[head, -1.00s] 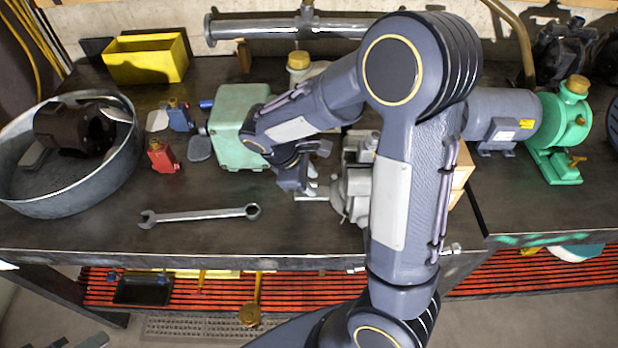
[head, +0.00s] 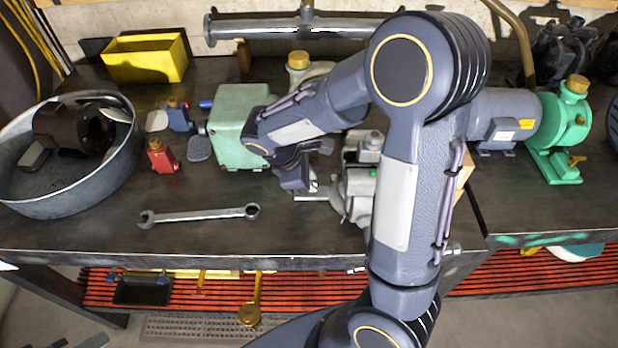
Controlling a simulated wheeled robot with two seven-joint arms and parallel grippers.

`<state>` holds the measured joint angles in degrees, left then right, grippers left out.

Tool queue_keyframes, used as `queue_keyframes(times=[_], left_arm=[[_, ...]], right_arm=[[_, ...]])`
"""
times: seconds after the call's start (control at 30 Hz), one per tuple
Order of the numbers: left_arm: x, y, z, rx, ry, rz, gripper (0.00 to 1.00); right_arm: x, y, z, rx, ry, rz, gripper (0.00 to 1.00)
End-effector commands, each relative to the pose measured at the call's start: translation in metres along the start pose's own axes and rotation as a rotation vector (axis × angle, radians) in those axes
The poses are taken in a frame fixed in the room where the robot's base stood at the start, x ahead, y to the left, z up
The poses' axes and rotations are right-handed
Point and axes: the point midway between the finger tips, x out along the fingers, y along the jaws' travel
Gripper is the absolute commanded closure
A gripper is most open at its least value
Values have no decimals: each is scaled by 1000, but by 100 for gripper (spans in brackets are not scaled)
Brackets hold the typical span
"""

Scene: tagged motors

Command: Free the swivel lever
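A grey vise-like casting (head: 357,192) stands on the workbench (head: 215,240), partly hidden behind my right arm. A thin pale lever (head: 311,198) sticks out from its left side; I cannot tell for sure that this is the swivel lever. My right gripper (head: 308,186) is just above and behind the lever's outer end, left of the casting. Its fingers are small and partly covered by my own wrist, so I cannot tell whether they touch the lever or how wide they are. My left gripper is not in view.
A mint-green housing (head: 229,135) stands close left of my wrist. A wrench (head: 200,215) lies near the front edge. A round metal tub (head: 70,195) with a dark motor is at left. A blue-grey motor (head: 500,110) and green pump (head: 567,125) stand at right.

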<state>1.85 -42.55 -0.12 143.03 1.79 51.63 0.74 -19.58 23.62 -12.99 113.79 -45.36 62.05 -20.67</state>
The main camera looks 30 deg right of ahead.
Motion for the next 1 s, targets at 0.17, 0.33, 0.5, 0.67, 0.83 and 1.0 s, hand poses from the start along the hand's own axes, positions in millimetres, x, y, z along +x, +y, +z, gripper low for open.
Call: queue_keyframes(times=[0.17, 0.33, 0.5, 0.67, 0.83, 1.0], left_arm=[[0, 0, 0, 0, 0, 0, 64], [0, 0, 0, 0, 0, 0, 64], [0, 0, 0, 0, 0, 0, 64], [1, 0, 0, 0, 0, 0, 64], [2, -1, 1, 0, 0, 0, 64], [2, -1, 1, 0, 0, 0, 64]], right_arm=[[0, 0, 0, 1, 0, 0, 67], [0, 0, 0, 1, 0, -1, 67], [-12, 0, -1, 2, 2, 2, 67], [-40, 1, -1, 1, 4, 4, 67], [-66, 1, -1, 1, 3, 3, 67], [-77, 0, 0, 2, 1, -1, 67]])
